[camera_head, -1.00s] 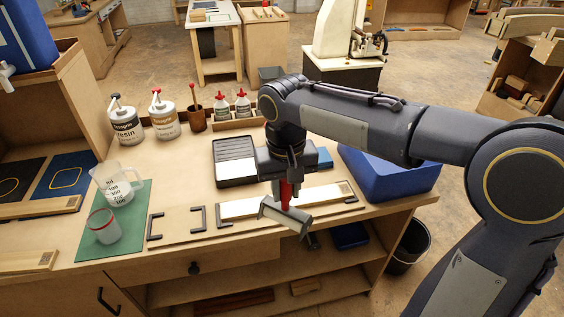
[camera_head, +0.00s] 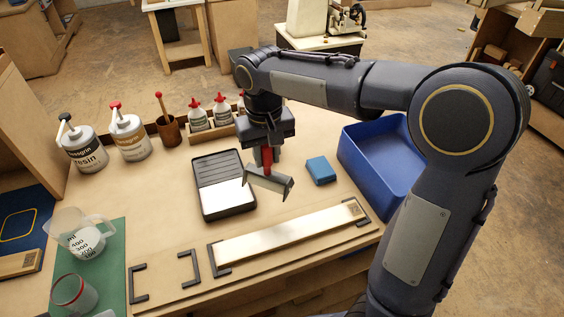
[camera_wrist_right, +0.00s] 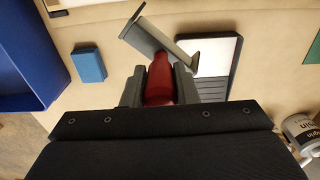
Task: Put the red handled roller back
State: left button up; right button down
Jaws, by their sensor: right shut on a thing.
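The red handled roller (camera_head: 268,182) has a red handle and a grey, angled roller head. My right gripper (camera_head: 266,155) is shut on its red handle and holds it with the head downward, beside the right edge of the black tray (camera_head: 209,199). In the right wrist view the red handle (camera_wrist_right: 159,80) sits between the fingers of my right gripper (camera_wrist_right: 159,88), and the grey head (camera_wrist_right: 152,42) reaches toward the tray (camera_wrist_right: 213,50). The tray has a ridged part and a white part. I cannot tell whether the head touches anything below. My left gripper is not in view.
A blue block (camera_head: 321,170) lies right of the roller, and a blue bin (camera_head: 376,190) stands beyond it. A long white-topped strip (camera_head: 290,235) lies between black brackets in front. Resin cans (camera_head: 84,150), a brown cup (camera_head: 169,131) and red-capped bottles (camera_head: 221,110) stand behind.

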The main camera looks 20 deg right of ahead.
jog(key=w+d+f+p, duration=0.2)
jog(key=w+d+f, duration=0.4)
jog(key=f, duration=0.5)
jog(key=shift+w+d, duration=0.3)
jog(key=shift+d, duration=0.3)
jog(key=shift+f, duration=0.2)
jog(key=c, duration=1.1)
grip_release()
jog(key=shift+c, duration=0.2)
